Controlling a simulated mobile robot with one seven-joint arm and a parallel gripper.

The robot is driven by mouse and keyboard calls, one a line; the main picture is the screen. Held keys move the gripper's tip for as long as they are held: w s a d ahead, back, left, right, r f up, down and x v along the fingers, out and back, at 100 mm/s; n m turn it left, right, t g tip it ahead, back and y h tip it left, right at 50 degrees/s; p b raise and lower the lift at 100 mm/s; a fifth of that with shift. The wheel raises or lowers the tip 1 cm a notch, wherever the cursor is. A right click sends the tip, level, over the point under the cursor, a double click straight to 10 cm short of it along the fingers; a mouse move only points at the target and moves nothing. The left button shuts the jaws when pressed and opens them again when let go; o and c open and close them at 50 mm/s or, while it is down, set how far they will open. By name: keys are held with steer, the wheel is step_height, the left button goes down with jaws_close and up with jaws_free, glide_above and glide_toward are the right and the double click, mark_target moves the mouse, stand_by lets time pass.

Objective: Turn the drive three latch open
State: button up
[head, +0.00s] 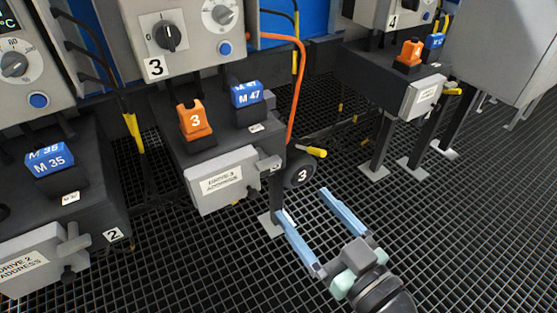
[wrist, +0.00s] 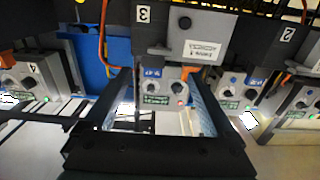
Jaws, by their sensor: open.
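The drive three box carries a grey cover (head: 222,181) labelled "DRIVE 3 ADDRESS", which appears shut. A small grey latch piece (head: 268,163) sits at the cover's right end. Beside it is a black disc (head: 300,172) marked 3 with a yellow handle (head: 318,152) pointing right. I cannot tell from the frames how far any latch is turned. My gripper (head: 302,204) is open and empty, below and in front of the disc, apart from it. In the wrist view, which is upside down, the cover (wrist: 203,51) lies beyond the open fingers (wrist: 160,77).
An orange tag block (head: 195,121) and a blue M 47 block (head: 247,95) stand on the drive three box. An orange cable (head: 299,85) hangs behind. The drive two cover (head: 28,262) is at left, another unit (head: 424,94) at right.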

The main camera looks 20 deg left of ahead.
mark_target(271, 166)
steer(key=b+x, duration=0.2)
steer(key=x, duration=0.8)
steer(key=shift+w+a, duration=0.15)
steer(key=shift+w, duration=0.05)
steer(key=c, duration=1.4)
